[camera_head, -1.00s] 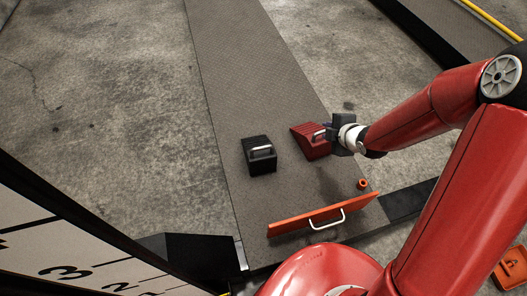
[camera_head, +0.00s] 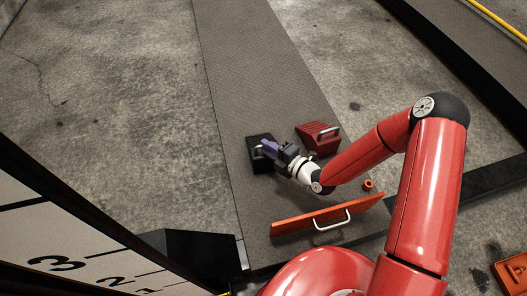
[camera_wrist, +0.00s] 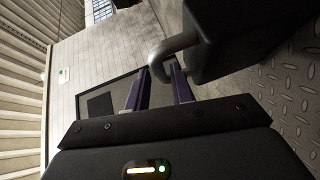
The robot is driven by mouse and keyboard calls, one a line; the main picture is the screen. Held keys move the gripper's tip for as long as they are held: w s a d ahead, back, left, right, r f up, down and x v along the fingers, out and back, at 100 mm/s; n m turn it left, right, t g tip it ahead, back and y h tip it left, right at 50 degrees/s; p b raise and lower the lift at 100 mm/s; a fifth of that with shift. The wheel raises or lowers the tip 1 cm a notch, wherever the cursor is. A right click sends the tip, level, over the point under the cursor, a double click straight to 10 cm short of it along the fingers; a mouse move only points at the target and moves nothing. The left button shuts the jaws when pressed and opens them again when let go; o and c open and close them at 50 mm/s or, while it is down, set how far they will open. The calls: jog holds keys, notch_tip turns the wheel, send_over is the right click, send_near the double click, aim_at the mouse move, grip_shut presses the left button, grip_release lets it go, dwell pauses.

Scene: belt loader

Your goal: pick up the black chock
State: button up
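The black chock (camera_head: 259,163) sits on the dark ramp, with my gripper (camera_head: 266,147) at its handle side and partly covering it. In the wrist view the chock's black body (camera_wrist: 245,40) fills the upper right, and its grey bar handle (camera_wrist: 176,45) reaches down toward the fingers. My gripper (camera_wrist: 160,68) has two purple fingers standing apart, so it is open. The handle's bent end shows at or just beyond the gap between the fingertips. I cannot tell whether either finger touches it.
A red chock (camera_head: 316,140) with a handle stands to the right on the same ramp (camera_head: 250,65). An orange board (camera_head: 300,220) with a white handle lies nearer me. A small orange ring (camera_head: 368,184) is by the ramp's right side. A numbered white panel (camera_head: 60,250) is at lower left.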

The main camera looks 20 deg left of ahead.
jog(key=x, duration=0.4)
grip_shut()
